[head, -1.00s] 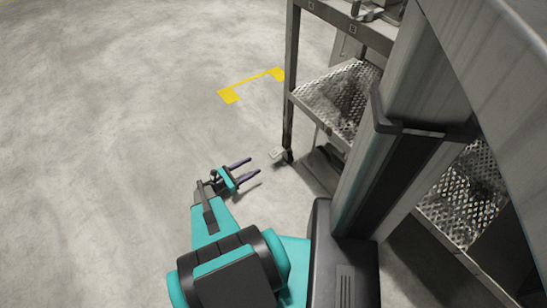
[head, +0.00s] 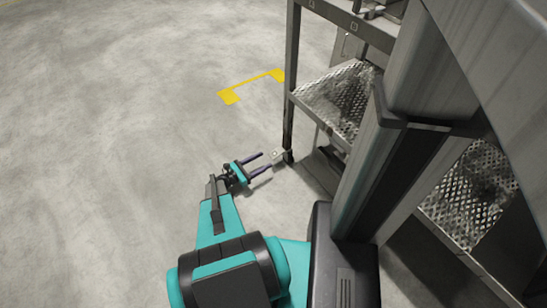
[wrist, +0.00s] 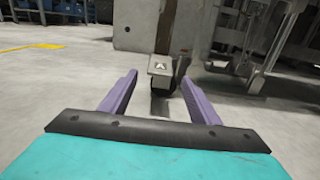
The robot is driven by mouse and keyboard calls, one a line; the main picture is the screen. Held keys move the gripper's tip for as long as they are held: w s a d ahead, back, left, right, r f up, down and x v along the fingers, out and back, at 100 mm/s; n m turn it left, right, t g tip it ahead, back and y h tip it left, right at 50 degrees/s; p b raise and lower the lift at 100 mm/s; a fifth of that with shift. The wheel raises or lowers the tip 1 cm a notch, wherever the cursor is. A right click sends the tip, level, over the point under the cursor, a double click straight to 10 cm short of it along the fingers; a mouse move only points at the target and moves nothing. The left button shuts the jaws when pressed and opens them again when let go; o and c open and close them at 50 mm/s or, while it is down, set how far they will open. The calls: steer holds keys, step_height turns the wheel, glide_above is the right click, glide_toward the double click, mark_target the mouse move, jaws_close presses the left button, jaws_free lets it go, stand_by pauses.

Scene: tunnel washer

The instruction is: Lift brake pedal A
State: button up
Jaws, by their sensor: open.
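Brake pedal A (wrist: 160,66) is a small pale grey plate marked with an "A", low down near the floor. It sits just beyond my fingertips, roughly midway between them in the wrist view. In the head view the pedal (head: 275,155) is at the foot of the metal frame's front post. My gripper (head: 266,162) is open with two purple fingers pointing at the pedal; it also shows in the wrist view (wrist: 159,82). Nothing is between the fingers but floor. I cannot tell whether a fingertip touches the pedal.
A metal frame with perforated shelves (head: 338,95) stands at the right; its post (head: 289,110) rises right beside the pedal. A yellow floor marking (head: 252,86) lies beyond. The concrete floor to the left is clear. Wheels and rails show in the wrist view's right background.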

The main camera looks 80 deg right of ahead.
mark_target(274, 154)
steer(key=b+x, duration=0.1)
steer(key=x, duration=0.6)
steer(key=shift+s+b, duration=0.1)
steer(key=shift+b, duration=0.2)
steer(key=shift+d, duration=0.1)
